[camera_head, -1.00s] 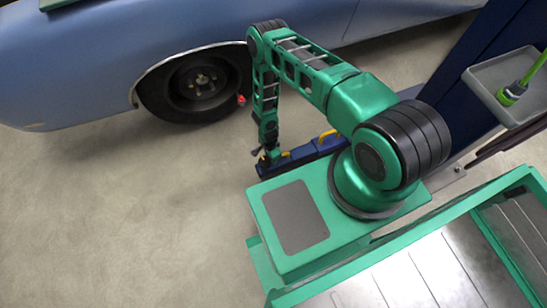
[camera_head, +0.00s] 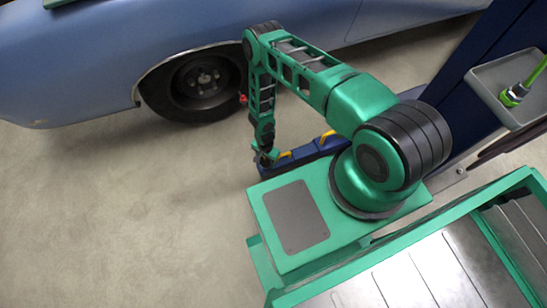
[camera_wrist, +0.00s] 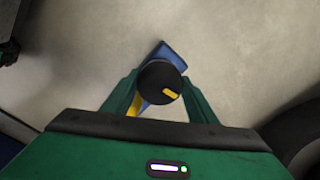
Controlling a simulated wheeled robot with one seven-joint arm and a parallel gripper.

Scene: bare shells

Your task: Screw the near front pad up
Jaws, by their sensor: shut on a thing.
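The near front pad is a round black disc (camera_wrist: 156,76) with a yellow mark on its top, seen from above in the wrist view. It sits over the end of the blue lift arm (camera_wrist: 177,56). My gripper (camera_wrist: 158,84) is shut on the pad, with one green finger on each side of it. In the head view my gripper (camera_head: 265,160) points down at the left end of the blue lift arm (camera_head: 304,155). The pad is small and mostly hidden by the gripper there. Its height cannot be told.
A blue car (camera_head: 90,62) stands behind, its wheel (camera_head: 203,82) close to my arm. A dark blue post (camera_head: 462,75) with a grey tray (camera_head: 490,85) rises at right. Yellow handles (camera_head: 326,135) stick up from the lift arm. The floor at left is clear.

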